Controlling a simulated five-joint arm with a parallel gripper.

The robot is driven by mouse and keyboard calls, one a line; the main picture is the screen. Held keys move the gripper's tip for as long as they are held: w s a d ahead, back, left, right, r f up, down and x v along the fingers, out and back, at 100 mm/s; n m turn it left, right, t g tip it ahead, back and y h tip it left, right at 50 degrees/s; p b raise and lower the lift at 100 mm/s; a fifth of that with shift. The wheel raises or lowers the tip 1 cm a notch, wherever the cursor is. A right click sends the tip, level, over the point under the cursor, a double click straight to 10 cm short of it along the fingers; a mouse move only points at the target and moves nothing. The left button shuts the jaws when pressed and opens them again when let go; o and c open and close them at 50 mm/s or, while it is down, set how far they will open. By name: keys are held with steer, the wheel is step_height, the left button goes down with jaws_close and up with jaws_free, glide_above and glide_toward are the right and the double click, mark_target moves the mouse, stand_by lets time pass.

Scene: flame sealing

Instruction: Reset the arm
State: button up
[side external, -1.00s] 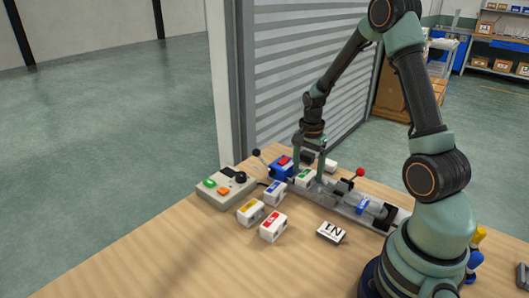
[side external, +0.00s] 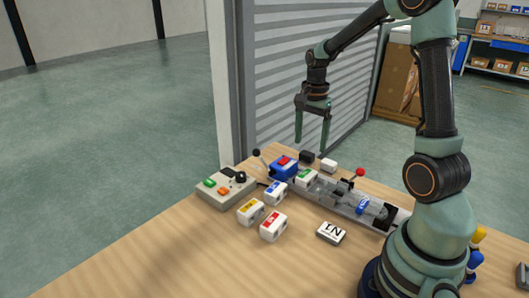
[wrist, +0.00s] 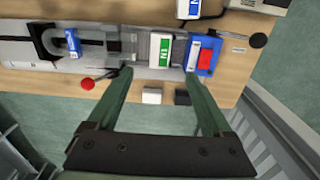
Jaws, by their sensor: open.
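My gripper (side external: 312,138) is open and empty, fingers pointing down, raised above the far side of the table (side external: 160,245). In the wrist view, its two green fingers (wrist: 158,72) are spread wide apart with nothing held between them. The green-labelled white block (side external: 306,177) sits on the metal rail fixture below the gripper; it also shows in the wrist view (wrist: 160,49), beyond the fingertips. A blue clamp block with a red top (side external: 284,167) stands at the rail's left end.
A control box (side external: 226,188) with coloured buttons stands at the table's left. Blue (side external: 275,192), yellow (side external: 250,211) and red (side external: 273,225) labelled blocks and an "IN" block (side external: 331,232) lie in front of the rail. A red-knobbed lever (side external: 360,173) rises from the fixture. The front left table is clear.

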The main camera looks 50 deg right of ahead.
steer(key=s+a+r+n+t, duration=0.2)
steer(key=a+r+n, duration=0.3)
steer(key=a+n, duration=0.4)
steer(key=s+a+r+n+t, duration=0.3)
steer(key=s+a+r+n, duration=0.1)
steer(key=a+n, duration=0.5)
steer(key=shift+s+a+r+t, duration=0.3)
steer(key=shift+a+r, duration=0.2)
steer(key=shift+r, duration=0.3)
